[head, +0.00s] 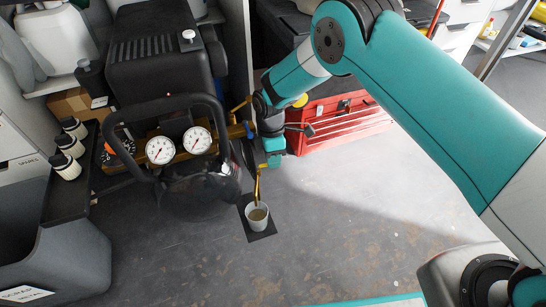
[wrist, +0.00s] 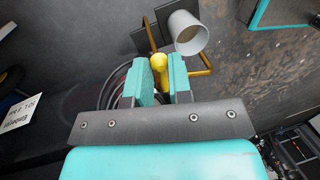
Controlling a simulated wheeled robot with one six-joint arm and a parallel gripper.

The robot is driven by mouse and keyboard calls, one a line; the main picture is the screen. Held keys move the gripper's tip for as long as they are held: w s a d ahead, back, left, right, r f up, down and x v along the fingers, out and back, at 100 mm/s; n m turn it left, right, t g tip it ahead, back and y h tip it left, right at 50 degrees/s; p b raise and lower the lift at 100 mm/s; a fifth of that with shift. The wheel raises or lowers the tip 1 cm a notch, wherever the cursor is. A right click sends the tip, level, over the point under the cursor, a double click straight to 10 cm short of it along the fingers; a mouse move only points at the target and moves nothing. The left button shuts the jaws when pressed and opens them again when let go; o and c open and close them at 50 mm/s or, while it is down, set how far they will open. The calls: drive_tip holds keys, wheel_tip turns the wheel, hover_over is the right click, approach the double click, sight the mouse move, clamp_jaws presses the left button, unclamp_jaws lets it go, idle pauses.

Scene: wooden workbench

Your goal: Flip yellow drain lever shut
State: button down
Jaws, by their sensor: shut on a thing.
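The yellow drain lever (wrist: 158,64) shows in the wrist view, its rounded end between the two teal fingers. My gripper (wrist: 162,80) is shut on it. In the head view my gripper (head: 272,152) is beside the lower right of the black compressor (head: 205,190), and the lever cannot be made out there. A brass drain pipe (head: 257,186) runs down toward a pale cup (head: 257,222). The wrist view shows brass pipe (wrist: 203,71) right of the fingers and the cup (wrist: 188,32) beyond them. The lever's base is hidden.
The cup stands on a dark mat (head: 262,235) on the grey floor. Two gauges (head: 160,150) and a black handle are on the compressor. A red toolbox (head: 340,125) is close behind my gripper. Several small bottles (head: 68,145) stand at left.

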drive_tip(key=c, duration=1.2)
unclamp_jaws()
drive_tip(key=s+a+m+t+y+b, duration=0.15)
drive_tip(key=s+m+b, duration=0.45)
drive_tip(key=m, duration=0.7)
wheel_tip(320, 180, up, 18)
drive_tip(key=w+d+m+p, duration=0.1)
drive_tip(key=w+d+p, duration=0.15)
drive_tip(key=p, duration=0.35)
drive_tip(key=s+d+r+y, duration=0.2)
drive_tip(key=s+d+r, duration=0.3)
drive_tip(key=s+r, duration=0.4)
drive_tip(key=shift+r+n+p, duration=0.3)
drive_tip(key=shift+r+p, duration=0.15)
drive_tip(key=shift+r, duration=1.2)
